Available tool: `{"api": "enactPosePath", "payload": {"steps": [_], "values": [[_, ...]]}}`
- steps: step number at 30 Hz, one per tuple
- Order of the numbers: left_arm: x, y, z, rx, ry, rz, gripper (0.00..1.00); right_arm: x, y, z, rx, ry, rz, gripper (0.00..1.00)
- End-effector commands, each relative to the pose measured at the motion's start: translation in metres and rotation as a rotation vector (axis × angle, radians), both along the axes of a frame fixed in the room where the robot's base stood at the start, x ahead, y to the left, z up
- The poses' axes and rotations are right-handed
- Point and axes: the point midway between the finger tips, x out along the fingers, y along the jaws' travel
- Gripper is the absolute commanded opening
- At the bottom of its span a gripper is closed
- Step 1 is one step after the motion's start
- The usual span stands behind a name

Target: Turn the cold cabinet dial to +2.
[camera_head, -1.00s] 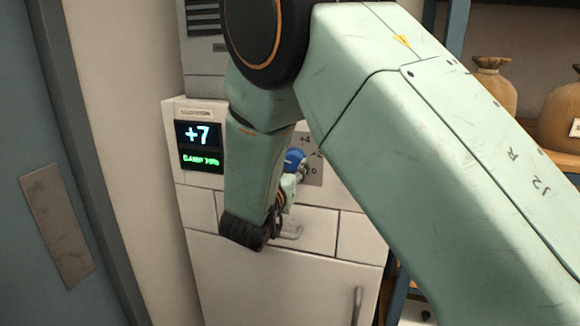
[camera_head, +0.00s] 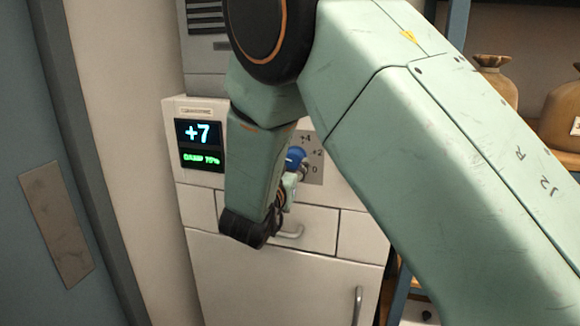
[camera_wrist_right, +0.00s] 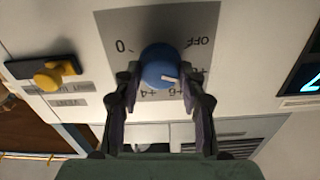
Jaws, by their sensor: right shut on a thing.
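The blue dial (camera_head: 296,158) sits on a grey scale plate (camera_head: 313,166) on the white cold cabinet (camera_head: 345,195). In the right wrist view the dial (camera_wrist_right: 160,66) shows upside down, its white mark pointing right and slightly down, between the OFF and +6 side of the scale. My right gripper (camera_wrist_right: 160,82) is shut on the dial, one finger on each side. In the head view this gripper (camera_head: 292,172) is partly hidden behind my wrist. The display (camera_head: 199,132) reads +7, with a smaller green line below. My left gripper is in neither view.
A drawer with a handle (camera_head: 289,233) lies just below the dial. A yellow knob (camera_wrist_right: 48,80) on a dark mount is beside the scale plate in the wrist view. Brown sacks (camera_head: 496,82) stand on the shelf at right. A blue-grey door (camera_head: 40,180) is at left.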

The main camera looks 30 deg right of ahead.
Motion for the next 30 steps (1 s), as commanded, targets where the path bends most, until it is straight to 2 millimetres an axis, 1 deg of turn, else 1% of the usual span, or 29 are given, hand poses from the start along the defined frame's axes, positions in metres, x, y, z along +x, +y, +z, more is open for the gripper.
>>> {"api": "enactPosePath", "payload": {"steps": [1, 8, 17, 30], "values": [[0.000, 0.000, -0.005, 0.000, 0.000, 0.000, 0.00, 0.000, 0.000, -0.002, 0.018, -0.019, 0.000, 0.09], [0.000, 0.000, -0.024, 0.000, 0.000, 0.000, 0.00, 0.001, 0.000, -0.003, 0.140, -0.166, 0.000, 0.09], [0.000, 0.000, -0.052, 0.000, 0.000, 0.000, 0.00, 0.001, 0.001, -0.004, 0.326, -0.384, 0.002, 0.09], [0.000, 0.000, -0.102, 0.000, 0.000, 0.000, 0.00, 0.002, 0.001, -0.003, 0.597, -0.705, 0.004, 0.09]]}}
